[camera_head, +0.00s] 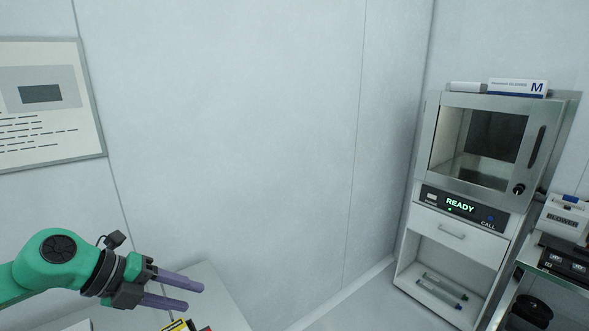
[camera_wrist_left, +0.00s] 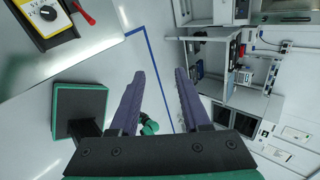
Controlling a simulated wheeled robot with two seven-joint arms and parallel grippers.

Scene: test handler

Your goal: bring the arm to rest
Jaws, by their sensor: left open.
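My left arm is green and comes in from the left in the head view. Its left gripper (camera_head: 195,296) has two purple fingers pointing right, apart and with nothing between them. The gripper is above a pale table (camera_head: 228,312) at the lower left. In the left wrist view the same gripper (camera_wrist_left: 161,73) is open and empty, its fingers over the floor. My right gripper is not in view.
A yellow device (camera_wrist_left: 45,17) with a black dial and a red item (camera_wrist_left: 84,12) lie on the table. A cabinet (camera_head: 459,230) with a READY display stands at the right. A blower box (camera_head: 564,219) sits beside it. The middle wall area is clear.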

